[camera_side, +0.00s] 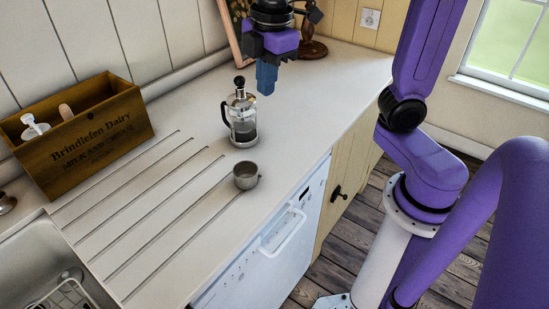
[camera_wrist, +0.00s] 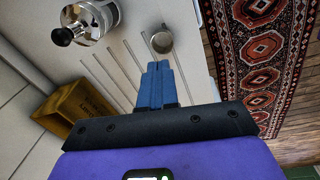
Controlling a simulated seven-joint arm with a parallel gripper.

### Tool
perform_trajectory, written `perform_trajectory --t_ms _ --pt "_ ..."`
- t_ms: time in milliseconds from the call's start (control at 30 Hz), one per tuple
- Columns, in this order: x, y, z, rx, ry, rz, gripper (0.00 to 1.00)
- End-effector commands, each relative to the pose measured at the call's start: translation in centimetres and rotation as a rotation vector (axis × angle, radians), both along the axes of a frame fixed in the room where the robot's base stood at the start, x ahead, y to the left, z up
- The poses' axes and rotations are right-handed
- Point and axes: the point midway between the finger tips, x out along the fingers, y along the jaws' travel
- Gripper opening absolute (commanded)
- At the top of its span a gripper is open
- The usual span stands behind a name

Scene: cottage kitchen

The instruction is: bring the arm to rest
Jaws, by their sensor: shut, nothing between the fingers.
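My gripper (camera_side: 266,78) is above the counter in the side view, its blue fingers pointing down and shut with nothing between them. The shut fingers also show in the wrist view (camera_wrist: 156,84). They are apart from everything on the counter. A glass and metal French press (camera_side: 242,118) stands upright below and to the left of my gripper in the side view. It is at the top left in the wrist view (camera_wrist: 92,20). A small grey metal cup (camera_side: 245,176) stands on the counter nearer the front edge, and it shows just beyond the fingertips in the wrist view (camera_wrist: 161,42).
A wooden crate (camera_side: 97,146) with a few items stands at the back left of the counter (camera_side: 190,112). A sink (camera_side: 45,262) with a rack is at the lower left. A dark wooden stand and a picture frame (camera_side: 234,32) are behind my gripper. A patterned rug (camera_wrist: 262,60) lies on the floor.

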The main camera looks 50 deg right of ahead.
Motion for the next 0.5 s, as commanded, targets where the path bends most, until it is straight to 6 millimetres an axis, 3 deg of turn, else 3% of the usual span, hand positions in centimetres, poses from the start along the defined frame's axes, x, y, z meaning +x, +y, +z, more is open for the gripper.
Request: perform_trajectory --t_ms 233,500 --pt "-7.2 -0.3 -4.4 0.027 0.040 -0.095 0.00" --pt "-14.3 -2.2 -8.6 0.040 0.079 -0.206 0.00"
